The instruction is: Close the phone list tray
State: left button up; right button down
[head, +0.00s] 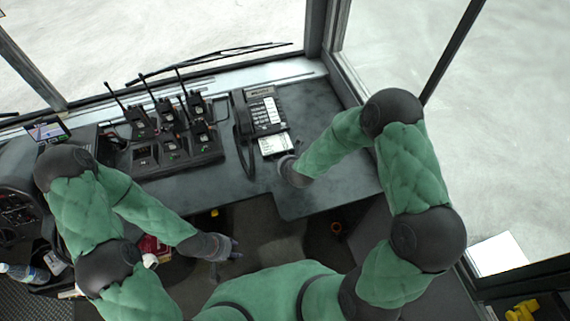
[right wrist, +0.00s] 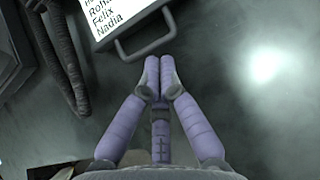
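The phone list tray (head: 274,144) sticks out from the near end of the desk phone (head: 264,110). In the right wrist view the tray (right wrist: 107,36) shows a white card with printed names and a grey loop handle (right wrist: 147,42) on its front edge. My right gripper (right wrist: 159,66) has its purple fingertips together just in front of the handle, with nothing seen between them. Whether they touch the handle I cannot tell. In the head view this gripper is mostly hidden by my wrist. My left gripper (head: 228,248) hangs low, away from the phone; its finger opening is unclear.
The handset (head: 243,126) and its cord lie left of the phone. A charger rack (head: 178,158) with several radios stands further left. The dark desk (head: 330,180) is clear right of the phone. A windscreen and pillar border the back. A bottle (head: 25,272) lies at the far left.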

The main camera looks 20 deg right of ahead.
aim_at(276, 142)
jog(key=w+b, duration=0.1)
jog(key=w, duration=0.3)
jog(key=w+b, duration=0.1)
jog(key=w, duration=0.4)
jog(key=shift+a+f, duration=0.1)
jog(key=shift+a, duration=0.1)
jog(key=shift+w, duration=0.55)
